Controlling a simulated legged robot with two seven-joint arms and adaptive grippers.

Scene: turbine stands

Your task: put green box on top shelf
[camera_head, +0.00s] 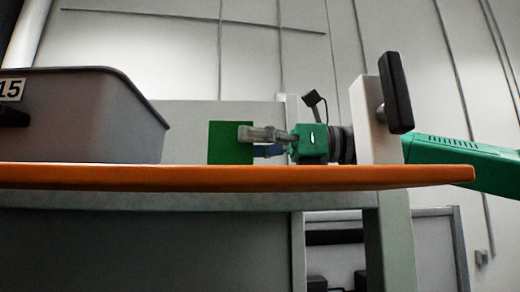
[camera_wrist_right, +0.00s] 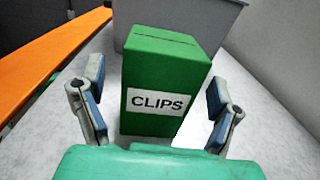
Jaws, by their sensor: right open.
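The green box (camera_head: 229,143) stands upright on the shelf, seen just above its orange front edge in the head view. In the right wrist view the green box (camera_wrist_right: 160,75) shows a white label reading CLIPS. My right gripper (camera_head: 262,143) comes in from the right at the box. Its fingers (camera_wrist_right: 158,112) are open, one on each side of the box, with gaps visible on both sides. My left gripper is not in view.
A grey bin (camera_head: 90,115) marked 15 stands left of the box on the same shelf, and the bin (camera_wrist_right: 195,20) is close behind the box in the wrist view. The orange shelf edge (camera_head: 240,177) runs across the front. A pale upright post (camera_head: 372,120) stands at the right.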

